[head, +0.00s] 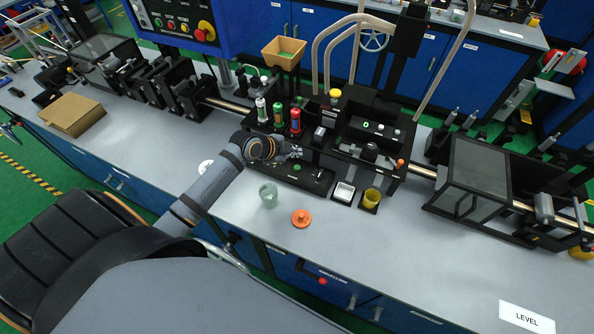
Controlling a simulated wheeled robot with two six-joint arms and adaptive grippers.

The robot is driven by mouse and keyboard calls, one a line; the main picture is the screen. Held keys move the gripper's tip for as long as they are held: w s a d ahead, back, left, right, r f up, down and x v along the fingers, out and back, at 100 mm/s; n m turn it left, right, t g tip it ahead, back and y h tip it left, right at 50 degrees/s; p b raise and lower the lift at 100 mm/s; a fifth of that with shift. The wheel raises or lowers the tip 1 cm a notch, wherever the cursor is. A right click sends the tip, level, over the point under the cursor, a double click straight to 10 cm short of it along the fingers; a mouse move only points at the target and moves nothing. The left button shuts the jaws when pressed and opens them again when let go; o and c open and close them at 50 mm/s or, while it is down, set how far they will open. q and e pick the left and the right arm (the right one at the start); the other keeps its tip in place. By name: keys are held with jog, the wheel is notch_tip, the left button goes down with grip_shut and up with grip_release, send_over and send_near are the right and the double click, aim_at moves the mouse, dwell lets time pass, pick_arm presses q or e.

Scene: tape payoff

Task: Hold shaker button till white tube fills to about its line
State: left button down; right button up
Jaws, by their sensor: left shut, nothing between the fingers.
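The white tube (261,110) stands upright at the left end of a row of three in the black machine. A green tube (278,117) and a red tube (295,121) stand to its right. Its line and fill level are too small to read. My left gripper (297,153) is shut and empty, in front of the tubes, over the rear of a black panel (318,180). A small green button (297,167) shows on this panel just in front of the fingertips; I cannot tell whether they touch anything. My right gripper is not in view.
A clear cup (268,196) and an orange lid (301,218) sit on the grey bench in front. A yellow cup (371,197) and a white square tray (344,192) stand right of the panel. A tan bin (284,53) is behind. The bench's front right is mostly clear.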

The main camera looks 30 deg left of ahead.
aim_at(295, 169)
pick_arm(q)
notch_tip(295, 169, down, 5)
jog(key=b, duration=0.3)
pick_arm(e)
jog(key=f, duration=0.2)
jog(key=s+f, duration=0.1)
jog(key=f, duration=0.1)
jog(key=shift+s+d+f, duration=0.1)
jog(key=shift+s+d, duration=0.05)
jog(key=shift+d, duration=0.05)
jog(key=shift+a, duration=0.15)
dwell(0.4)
pick_arm(q)
jog(key=shift+f+b, duration=0.35)
jog(key=shift+f, duration=0.05)
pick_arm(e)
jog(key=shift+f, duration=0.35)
pick_arm(q)
jog(key=shift+f+b, duration=0.4)
jog(key=shift+f, duration=0.05)
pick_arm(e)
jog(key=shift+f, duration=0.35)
pick_arm(q)
jog(key=shift+r, duration=0.15)
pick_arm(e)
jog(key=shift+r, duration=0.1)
pick_arm(q)
jog(key=shift+r+p, duration=0.8)
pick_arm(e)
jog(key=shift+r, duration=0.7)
